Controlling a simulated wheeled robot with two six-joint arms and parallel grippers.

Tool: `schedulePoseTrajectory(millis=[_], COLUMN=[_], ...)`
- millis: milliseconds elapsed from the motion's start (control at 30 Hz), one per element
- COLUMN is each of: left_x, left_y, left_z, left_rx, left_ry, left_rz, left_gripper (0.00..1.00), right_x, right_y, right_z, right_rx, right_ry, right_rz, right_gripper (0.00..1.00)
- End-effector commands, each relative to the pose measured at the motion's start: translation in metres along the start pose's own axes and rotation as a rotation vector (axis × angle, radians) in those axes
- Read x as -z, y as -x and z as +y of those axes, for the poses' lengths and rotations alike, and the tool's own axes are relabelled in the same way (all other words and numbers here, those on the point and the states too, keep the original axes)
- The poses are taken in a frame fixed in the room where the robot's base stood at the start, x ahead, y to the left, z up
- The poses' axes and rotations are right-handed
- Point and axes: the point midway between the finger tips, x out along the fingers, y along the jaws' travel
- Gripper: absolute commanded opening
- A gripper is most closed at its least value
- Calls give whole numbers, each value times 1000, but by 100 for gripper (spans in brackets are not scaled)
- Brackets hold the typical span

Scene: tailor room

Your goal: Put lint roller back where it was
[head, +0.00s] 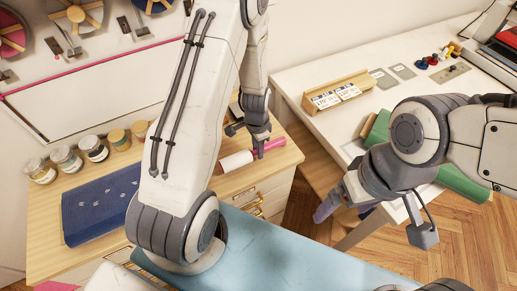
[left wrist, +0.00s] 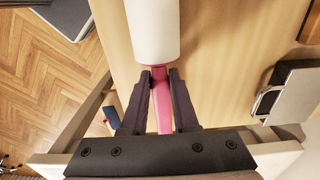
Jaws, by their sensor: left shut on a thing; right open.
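The lint roller (head: 237,161) has a white cylinder and a pink handle. It is over the right end of the wooden cabinet top (head: 262,172); I cannot tell whether it touches the wood. My left gripper (head: 260,151) points down and is shut on the pink handle. In the left wrist view, the fingers of my left gripper (left wrist: 160,76) close around the handle just below the white cylinder of the lint roller (left wrist: 153,30). My right gripper (head: 376,222) is open and empty, in front of the white table.
The white table (head: 300,75) at right holds a wooden card box (head: 337,91) and a green roll (head: 460,182). A floor gap separates cabinet and table.

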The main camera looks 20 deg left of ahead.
Motion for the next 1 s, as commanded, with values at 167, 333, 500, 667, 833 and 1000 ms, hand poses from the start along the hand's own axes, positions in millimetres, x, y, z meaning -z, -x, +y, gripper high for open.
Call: schedulePoseTrajectory(millis=[167,333,500,667,833,1000], left_x=[0,0,0,0,0,-1], left_y=[-5,-8,-11,-13,-13,-13], left_z=[0,0,0,0,0,0], left_rx=[0,0,0,1,0,0], left_ry=[0,0,0,0,0,0], left_rz=[0,0,0,1,0,0], left_gripper=[0,0,0,39,63,63], right_x=[0,0,0,-1,-1,-1], right_y=[-4,-7,-10,-11,-11,-11], right_z=[0,0,1,1,1,1], right_rx=[0,0,0,0,0,0], right_ry=[0,0,0,0,0,1], right_rz=[0,0,0,0,0,0], right_gripper=[97,97,97,97,97,97])
